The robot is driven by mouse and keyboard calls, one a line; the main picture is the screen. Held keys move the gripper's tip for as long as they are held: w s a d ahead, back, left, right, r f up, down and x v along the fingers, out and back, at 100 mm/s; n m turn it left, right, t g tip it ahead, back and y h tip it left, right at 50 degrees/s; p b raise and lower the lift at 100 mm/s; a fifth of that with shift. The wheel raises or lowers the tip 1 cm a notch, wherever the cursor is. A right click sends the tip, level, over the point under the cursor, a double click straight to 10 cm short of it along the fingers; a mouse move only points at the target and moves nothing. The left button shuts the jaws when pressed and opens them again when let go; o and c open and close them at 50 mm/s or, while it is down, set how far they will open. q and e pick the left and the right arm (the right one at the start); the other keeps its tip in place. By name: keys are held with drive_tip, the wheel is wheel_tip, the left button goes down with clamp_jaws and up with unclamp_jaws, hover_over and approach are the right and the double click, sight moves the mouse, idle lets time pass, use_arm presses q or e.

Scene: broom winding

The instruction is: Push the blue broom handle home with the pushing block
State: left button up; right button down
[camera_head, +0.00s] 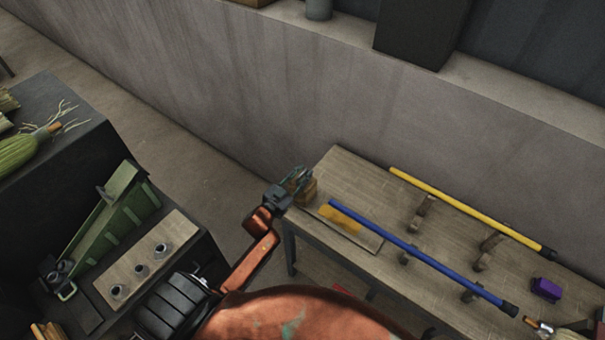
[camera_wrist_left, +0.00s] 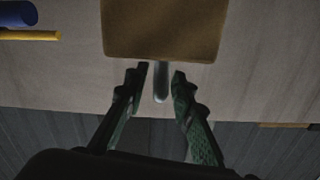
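The blue broom handle (camera_head: 420,255) lies slantwise on supports on the wooden bench, its far-left end beside an orange-yellow patch on a flat board. The pushing block (camera_head: 308,191), a small brown wooden block, stands at the bench's left corner. In the left wrist view the block (camera_wrist_left: 165,28) shows a grey metal stem (camera_wrist_left: 161,82). My left gripper (camera_head: 297,180) is at the block. In the wrist view its green fingers (camera_wrist_left: 161,72) stand either side of the stem, with gaps showing. My right gripper is not in view.
A yellow handle (camera_head: 465,210) lies behind the blue one, and a purple block (camera_head: 546,289) sits near its right end. The grey wall (camera_head: 300,100) runs behind the bench. A green sloped fixture (camera_head: 110,220) stands on the left cabinet.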

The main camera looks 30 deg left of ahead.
use_arm(q)
clamp_jaws()
idle(0.3)
drive_tip(key=d+p, duration=0.1)
drive_tip(key=d, duration=0.5)
drive_tip(key=shift+s+d+p, duration=0.25)
drive_tip(key=shift+d+p, duration=0.05)
drive_tip(key=shift+p, duration=0.05)
drive_tip(key=shift+o, duration=0.9)
unclamp_jaws()
drive_tip(key=shift+s+a, duration=0.1)
